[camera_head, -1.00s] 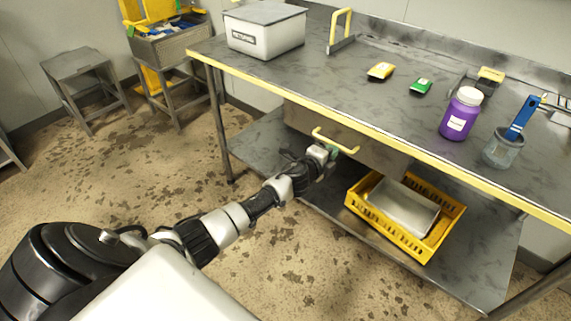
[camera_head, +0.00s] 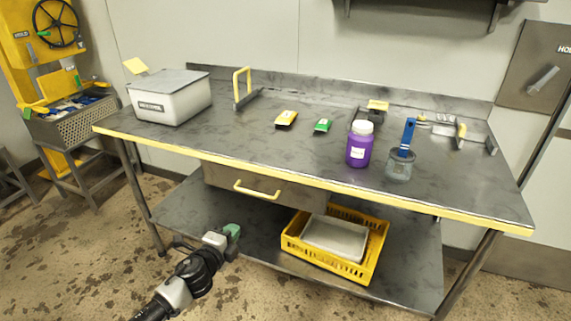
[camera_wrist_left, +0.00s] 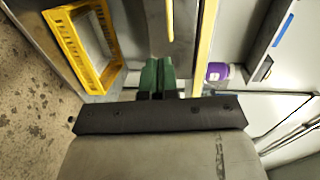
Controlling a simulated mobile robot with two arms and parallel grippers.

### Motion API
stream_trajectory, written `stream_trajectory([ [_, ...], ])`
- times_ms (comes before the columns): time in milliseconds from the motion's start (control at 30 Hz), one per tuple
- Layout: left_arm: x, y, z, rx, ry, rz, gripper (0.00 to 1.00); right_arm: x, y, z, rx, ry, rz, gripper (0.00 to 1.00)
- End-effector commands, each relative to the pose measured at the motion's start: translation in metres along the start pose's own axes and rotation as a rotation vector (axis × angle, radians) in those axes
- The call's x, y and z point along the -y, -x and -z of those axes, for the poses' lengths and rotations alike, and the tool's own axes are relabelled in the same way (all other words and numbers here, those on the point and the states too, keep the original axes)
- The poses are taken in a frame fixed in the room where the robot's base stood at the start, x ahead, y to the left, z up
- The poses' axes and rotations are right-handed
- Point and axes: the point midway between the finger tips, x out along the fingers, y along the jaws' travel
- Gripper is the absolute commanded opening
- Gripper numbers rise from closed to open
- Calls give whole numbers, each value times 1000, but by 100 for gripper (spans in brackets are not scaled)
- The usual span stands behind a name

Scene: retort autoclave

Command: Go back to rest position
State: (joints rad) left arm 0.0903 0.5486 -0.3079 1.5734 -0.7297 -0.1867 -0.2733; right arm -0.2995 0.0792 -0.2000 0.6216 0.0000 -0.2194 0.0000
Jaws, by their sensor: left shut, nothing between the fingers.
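My left gripper (camera_head: 232,231) has green fingertips and is shut and empty. In the head view it is in front of the table, below and a little left of the yellow drawer handle (camera_head: 257,190), apart from it. The drawer (camera_head: 290,194) under the tabletop looks closed. In the left wrist view the green fingers (camera_wrist_left: 157,76) are together with nothing between them. My right gripper is not in either view.
The steel table (camera_head: 230,137) holds a lidded grey box (camera_head: 172,103), a purple bottle (camera_head: 359,150) and a clear jar with a blue-handled tool (camera_head: 400,165). A yellow crate (camera_head: 369,262) sits on the lower shelf. Open floor lies left of the table.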

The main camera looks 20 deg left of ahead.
Motion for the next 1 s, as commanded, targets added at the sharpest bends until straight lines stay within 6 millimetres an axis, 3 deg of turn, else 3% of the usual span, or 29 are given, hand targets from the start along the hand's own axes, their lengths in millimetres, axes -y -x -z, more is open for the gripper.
stream_trajectory([
  [67, -2, 0, 0, 2, 6, -6, 0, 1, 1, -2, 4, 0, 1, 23],
  [167, -23, 4, -4, 22, 56, -55, 0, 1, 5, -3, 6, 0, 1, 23],
  [267, -71, 17, -8, 72, 173, -161, 0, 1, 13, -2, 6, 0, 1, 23],
  [367, -138, 44, -11, 152, 335, -306, 0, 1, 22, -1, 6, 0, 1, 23],
  [500, -230, 102, -2, 287, 560, -505, 0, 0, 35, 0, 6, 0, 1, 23],
  [567, -264, 133, 4, 352, 650, -583, 0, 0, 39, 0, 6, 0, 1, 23],
  [700, -334, 213, 28, 511, 837, -755, 0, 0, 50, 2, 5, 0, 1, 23],
  [833, -381, 294, 56, 672, 988, -896, 0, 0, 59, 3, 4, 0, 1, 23],
  [1000, -415, 384, 92, 854, 1124, -1030, 0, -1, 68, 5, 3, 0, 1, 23],
])
